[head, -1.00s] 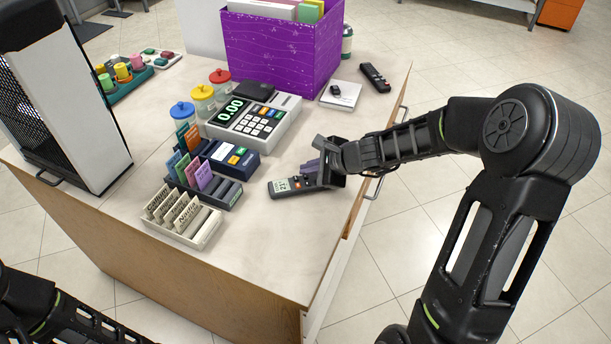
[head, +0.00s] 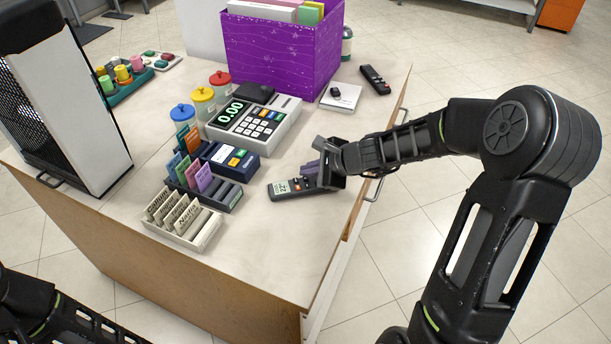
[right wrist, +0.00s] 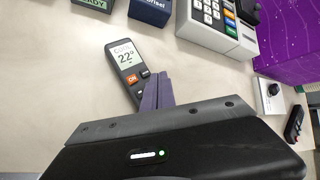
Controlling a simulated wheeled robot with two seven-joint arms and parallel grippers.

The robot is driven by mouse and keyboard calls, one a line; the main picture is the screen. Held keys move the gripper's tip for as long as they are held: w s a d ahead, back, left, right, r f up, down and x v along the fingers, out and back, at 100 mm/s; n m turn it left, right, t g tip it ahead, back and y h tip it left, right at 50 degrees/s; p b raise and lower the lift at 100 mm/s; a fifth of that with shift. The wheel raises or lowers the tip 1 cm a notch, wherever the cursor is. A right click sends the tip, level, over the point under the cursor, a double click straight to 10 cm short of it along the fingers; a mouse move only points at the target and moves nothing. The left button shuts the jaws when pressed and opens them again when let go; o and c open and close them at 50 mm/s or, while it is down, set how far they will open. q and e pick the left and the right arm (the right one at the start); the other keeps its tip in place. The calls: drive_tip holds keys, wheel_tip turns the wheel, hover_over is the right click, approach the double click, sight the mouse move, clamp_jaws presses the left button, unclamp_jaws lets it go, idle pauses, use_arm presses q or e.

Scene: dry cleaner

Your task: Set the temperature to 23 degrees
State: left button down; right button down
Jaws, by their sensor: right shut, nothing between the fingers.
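A dark grey remote (head: 285,189) lies on the counter near its right edge. In the right wrist view the remote (right wrist: 127,58) has a lit display reading "COOL 22°", with an orange ON button and dark buttons below it. My right gripper (head: 311,169) is shut and empty, with its purple fingers over the lower part of the remote. In the right wrist view the shut fingers (right wrist: 156,92) overlap the remote's lower buttons; I cannot tell whether they touch one. My left arm shows at the bottom left, but its gripper is out of view.
A card terminal (head: 232,160), a cash register (head: 262,118) and tag trays (head: 182,218) stand left of the remote. A purple box (head: 285,55) is at the back. Another black remote (head: 375,78) lies at the back right. Bare counter lies in front of the remote.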

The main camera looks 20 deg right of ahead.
drive_tip(key=shift+r, duration=0.35)
drive_tip(key=shift+r, duration=0.1)
wheel_tip(320, 180, up, 5)
drive_tip(key=p, duration=0.4)
drive_tip(key=shift+p, duration=0.4)
idle(2.0)
wheel_tip(320, 180, up, 4)
drive_tip(key=p, duration=0.5)
drive_tip(key=shift+f, duration=0.2)
